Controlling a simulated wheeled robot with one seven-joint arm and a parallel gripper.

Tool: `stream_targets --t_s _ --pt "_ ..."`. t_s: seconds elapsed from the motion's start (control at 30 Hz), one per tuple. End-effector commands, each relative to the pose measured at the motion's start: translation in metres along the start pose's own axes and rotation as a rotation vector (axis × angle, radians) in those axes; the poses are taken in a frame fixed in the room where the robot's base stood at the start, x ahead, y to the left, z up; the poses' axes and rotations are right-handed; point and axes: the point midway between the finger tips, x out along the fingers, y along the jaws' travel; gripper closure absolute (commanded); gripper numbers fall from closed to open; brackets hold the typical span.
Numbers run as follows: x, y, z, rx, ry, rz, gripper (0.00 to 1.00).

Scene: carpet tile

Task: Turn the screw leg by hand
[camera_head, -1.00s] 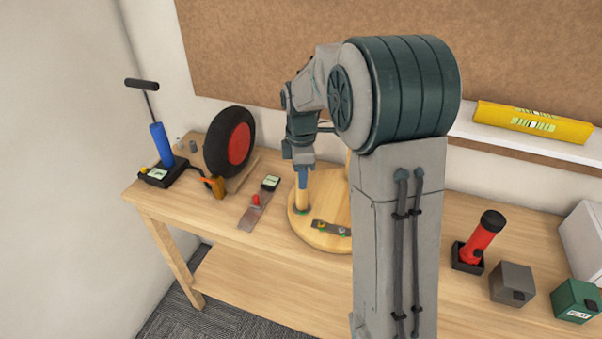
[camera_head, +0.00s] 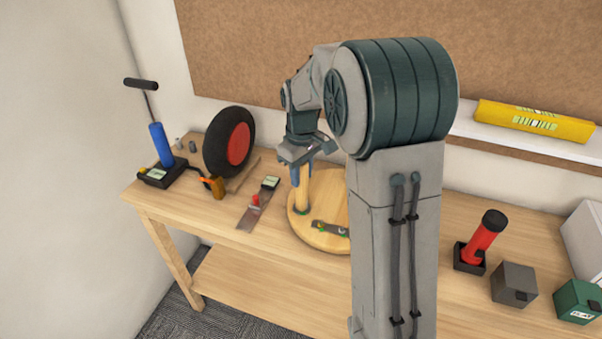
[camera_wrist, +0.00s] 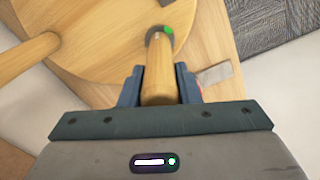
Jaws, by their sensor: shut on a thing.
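The screw leg (camera_head: 302,196) is a pale wooden peg standing upright on a round wooden disc (camera_head: 327,181). In the wrist view the leg (camera_wrist: 159,75) runs between the two blue fingers of my gripper (camera_wrist: 158,84), which is shut on it. A dark collar with a green mark (camera_wrist: 160,36) shows at the leg's foot on the disc. In the head view my gripper (camera_head: 301,168) is at the upper part of the leg and hides its top. A second wooden leg (camera_wrist: 30,50) shows at the left in the wrist view.
A metal plate (camera_head: 330,228) with coloured spots lies on the disc's front. Left of the disc are a scraper-like tool with a red knob (camera_head: 255,199), a wheel (camera_head: 230,143) and a blue pump (camera_head: 161,145). A red flashlight (camera_head: 482,238) and boxes (camera_head: 513,284) stand right.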

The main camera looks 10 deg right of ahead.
Motion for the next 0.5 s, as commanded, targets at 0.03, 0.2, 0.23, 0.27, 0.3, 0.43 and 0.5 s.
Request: stream_targets --t_s 0.03,0.2,0.23,0.27,0.3,0.43,0.5 --pt "-0.001 0.0003 -0.0008 0.044 0.003 0.002 0.93" --pt "-0.0012 0.0006 -0.0007 0.206 0.003 0.001 0.93" --pt "-0.0012 0.0006 -0.0007 0.234 0.003 0.001 0.93" --pt "-0.0012 0.0006 -0.0007 0.263 0.003 0.001 0.93" --pt "-0.0013 0.0006 -0.0007 0.299 0.003 0.001 0.93" --pt "-0.0014 0.0008 -0.0007 0.412 0.003 0.001 0.93" --pt "-0.0015 0.0009 -0.0007 0.468 0.003 0.001 0.93"
